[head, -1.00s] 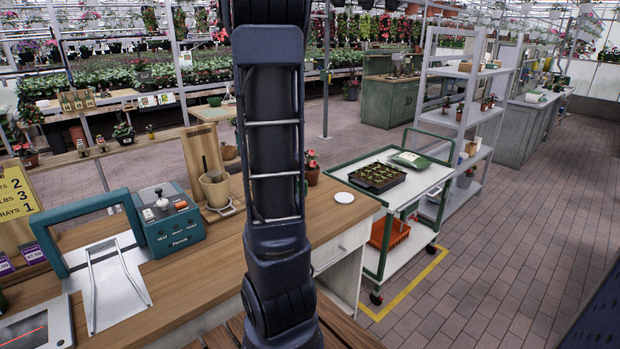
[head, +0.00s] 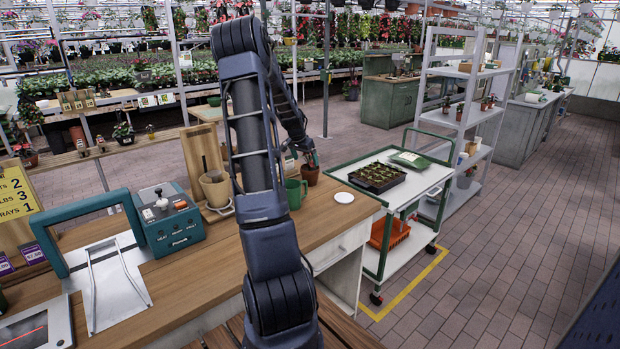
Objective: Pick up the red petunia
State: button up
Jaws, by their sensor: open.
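The red petunia (head: 310,178) stands upright in a small terracotta pot near the back right end of the wooden counter (head: 318,222). Only its pot shows clearly; my arm's end hides most of its flowers. My gripper (head: 311,160) is at the top of the plant, just above the pot's rim. It is open. Its fingers are small and dark here, and I cannot tell whether they touch the plant.
A green mug (head: 294,194) stands just left of the pot, and a white disc (head: 344,197) lies to the right. A tan container (head: 216,188) and a teal machine (head: 168,218) are further left. A cart (head: 416,190) with a seedling tray (head: 377,177) stands beyond the counter's right end.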

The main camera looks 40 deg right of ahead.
aim_at(310, 174)
jog(key=x, duration=1)
jog(key=shift+d+f, duration=0.1)
jog(key=shift+f, duration=0.25)
jog(key=shift+c, duration=0.4)
jog(key=c, duration=0.9)
jog(key=shift+o, duration=0.2)
jog(key=shift+r, duration=0.2)
notch_tip(310, 174, up, 19)
jog(key=shift+r, duration=0.2)
